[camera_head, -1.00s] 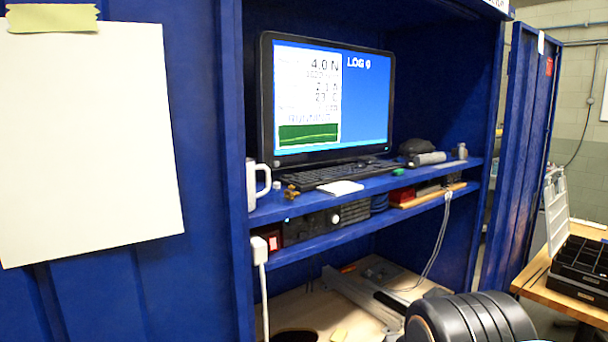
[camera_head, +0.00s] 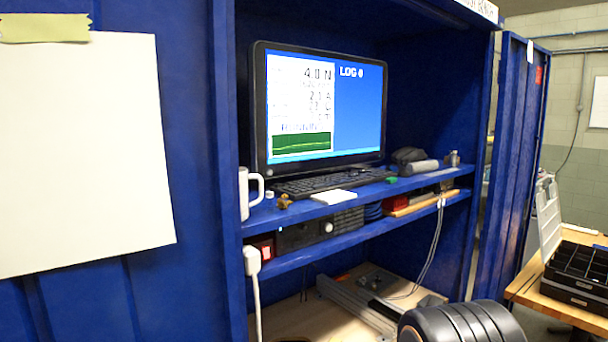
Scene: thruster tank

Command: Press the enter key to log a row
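A black keyboard (camera_head: 325,182) lies on the upper shelf of a blue cabinet, in front of a monitor (camera_head: 318,104). The enter key is too small to make out. The monitor shows a white panel with readings such as 4.0 N and a green graph, and a blue panel with the text "LOG 0". A dark ribbed rounded part, which looks like a piece of my own arm, shows at the bottom right. My gripper is not in view.
A white mug (camera_head: 248,193) stands at the shelf's left end. A white pad (camera_head: 333,197) lies before the keyboard. A dark computer mouse-like object (camera_head: 408,156) and a grey cylinder (camera_head: 420,167) lie right of it. The open cabinet door (camera_head: 512,170) and a wooden table (camera_head: 530,290) are at right.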

